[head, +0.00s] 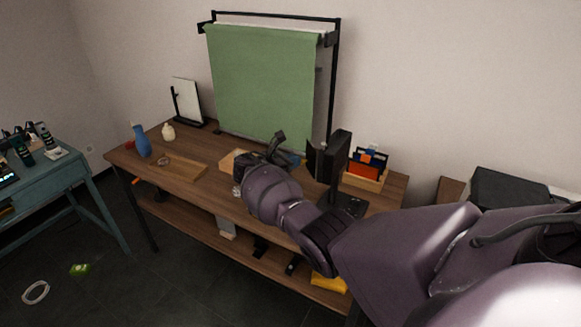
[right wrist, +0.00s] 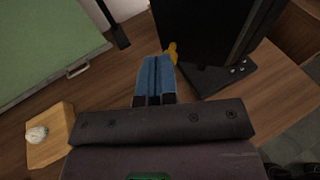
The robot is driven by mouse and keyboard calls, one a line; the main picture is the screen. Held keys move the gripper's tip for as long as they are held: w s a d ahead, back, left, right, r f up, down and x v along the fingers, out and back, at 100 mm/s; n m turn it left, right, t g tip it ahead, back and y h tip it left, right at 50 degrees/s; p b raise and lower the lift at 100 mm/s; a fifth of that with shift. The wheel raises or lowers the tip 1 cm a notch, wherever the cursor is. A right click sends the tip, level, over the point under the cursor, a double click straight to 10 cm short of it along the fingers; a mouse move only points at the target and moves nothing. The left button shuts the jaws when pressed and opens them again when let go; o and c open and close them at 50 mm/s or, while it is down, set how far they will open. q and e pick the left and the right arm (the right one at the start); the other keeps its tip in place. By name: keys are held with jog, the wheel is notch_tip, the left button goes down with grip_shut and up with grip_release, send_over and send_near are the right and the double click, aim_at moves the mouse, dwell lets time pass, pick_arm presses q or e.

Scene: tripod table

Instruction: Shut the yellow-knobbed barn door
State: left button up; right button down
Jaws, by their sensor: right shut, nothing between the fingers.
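A black upright fixture (head: 336,158) with flat panels stands on a dark base at the right part of the wooden table. One thin leaf (head: 315,160) on its left side stands out at an angle in the head view. In the right wrist view a yellow knob (right wrist: 172,52) shows at the lower left edge of the black panel (right wrist: 205,35). My right gripper (right wrist: 154,68) has its blue fingers together and empty, just left of the knob; I cannot tell if they touch it. In the head view my right gripper (head: 292,158) is left of the leaf, partly hidden by my wrist. My left gripper is out of view.
A green backdrop (head: 262,85) hangs on a black frame behind. A wooden block (right wrist: 50,135) with a pale lump lies left of my gripper. An organizer (head: 368,170) stands right of the fixture. A blue vase (head: 142,141) and wooden tray (head: 180,167) are at the table's left.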

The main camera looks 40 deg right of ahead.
aim_at(307, 155)
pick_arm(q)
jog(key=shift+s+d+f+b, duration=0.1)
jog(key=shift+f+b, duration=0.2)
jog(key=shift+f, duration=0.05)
pick_arm(e)
jog(key=shift+w+d+m+g, duration=0.15)
jog(key=shift+d+m+g, duration=0.35)
jog(key=shift+d, duration=0.45)
jog(key=shift+w+d+m+g, duration=0.15)
jog(key=shift+d+m+g, duration=0.15)
jog(key=shift+d+g, duration=0.45)
jog(key=shift+d, duration=0.3)
jog(key=shift+s+d, duration=0.15)
jog(key=shift+d, duration=0.6)
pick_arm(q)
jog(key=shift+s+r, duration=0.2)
pick_arm(e)
jog(key=shift+s+d, duration=0.25)
jog(key=shift+d, duration=0.35)
pick_arm(q)
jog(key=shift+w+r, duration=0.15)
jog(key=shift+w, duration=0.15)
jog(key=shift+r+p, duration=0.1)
jog(key=shift+p, duration=0.2)
pick_arm(e)
jog(key=shift+r, duration=0.1)
